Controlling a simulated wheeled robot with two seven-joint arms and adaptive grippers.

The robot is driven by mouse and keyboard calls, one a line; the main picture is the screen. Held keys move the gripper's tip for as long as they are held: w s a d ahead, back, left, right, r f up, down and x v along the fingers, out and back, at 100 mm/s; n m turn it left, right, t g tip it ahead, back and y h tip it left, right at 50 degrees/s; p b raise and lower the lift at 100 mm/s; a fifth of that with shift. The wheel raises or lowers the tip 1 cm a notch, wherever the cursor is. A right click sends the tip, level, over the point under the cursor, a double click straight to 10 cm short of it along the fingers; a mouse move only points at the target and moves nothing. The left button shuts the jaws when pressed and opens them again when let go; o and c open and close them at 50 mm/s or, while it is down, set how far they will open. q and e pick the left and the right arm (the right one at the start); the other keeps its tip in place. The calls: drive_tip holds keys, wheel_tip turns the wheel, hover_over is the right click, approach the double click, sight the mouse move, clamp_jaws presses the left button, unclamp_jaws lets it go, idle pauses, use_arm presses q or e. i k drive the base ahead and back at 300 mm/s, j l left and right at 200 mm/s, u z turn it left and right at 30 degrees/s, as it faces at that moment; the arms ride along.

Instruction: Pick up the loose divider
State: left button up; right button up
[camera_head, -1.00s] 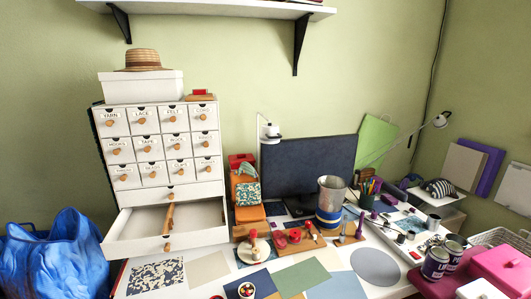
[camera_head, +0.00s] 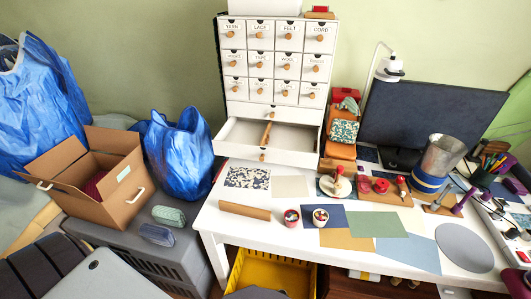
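A flat brown wooden strip (camera_head: 245,211), which looks like the loose divider, lies on the white desk (camera_head: 225,235) near its front left edge. Nothing touches it from above. A second wooden strip (camera_head: 266,133) stands inside the open bottom drawer (camera_head: 235,153) of the white drawer cabinet, running front to back. Neither of my grippers shows in the head view.
Two small pots (camera_head: 291,217) stand right of the strip on the desk, beside coloured sheets (camera_head: 378,224). A patterned sheet (camera_head: 247,177) lies behind it. An open cardboard box (camera_head: 115,212) and blue bags (camera_head: 180,150) are at left. A yellow crate (camera_head: 268,272) sits below.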

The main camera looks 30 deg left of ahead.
sight(257, 214)
drive_tip(key=u, duration=1.1)
drive_tip(key=k+j, duration=0.05)
